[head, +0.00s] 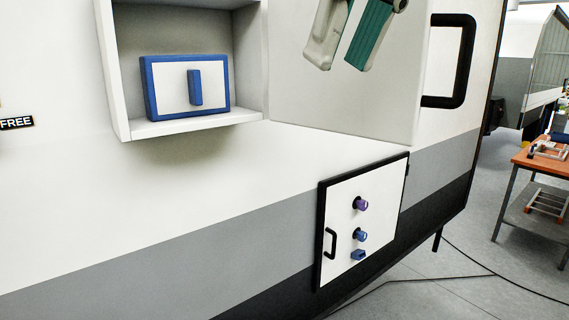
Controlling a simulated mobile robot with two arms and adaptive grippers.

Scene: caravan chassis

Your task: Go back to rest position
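My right gripper (341,63) hangs into the top of the head view, right of the open white compartment. One finger is off-white and the other is teal with a pale edge. A gap shows between the two fingertips, with nothing held in it. The rest of this gripper and its arm are cut off by the top edge. It is in front of the white caravan wall (200,185); I cannot tell how far from it. My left gripper is not in view.
A blue-framed white panel (160,88) stands in the open compartment (113,75). A black handle (465,60) is at upper right. A low hatch (340,205) carries purple and blue knobs. An orange-topped workbench (540,164) stands at right. Cables cross the open floor (440,290).

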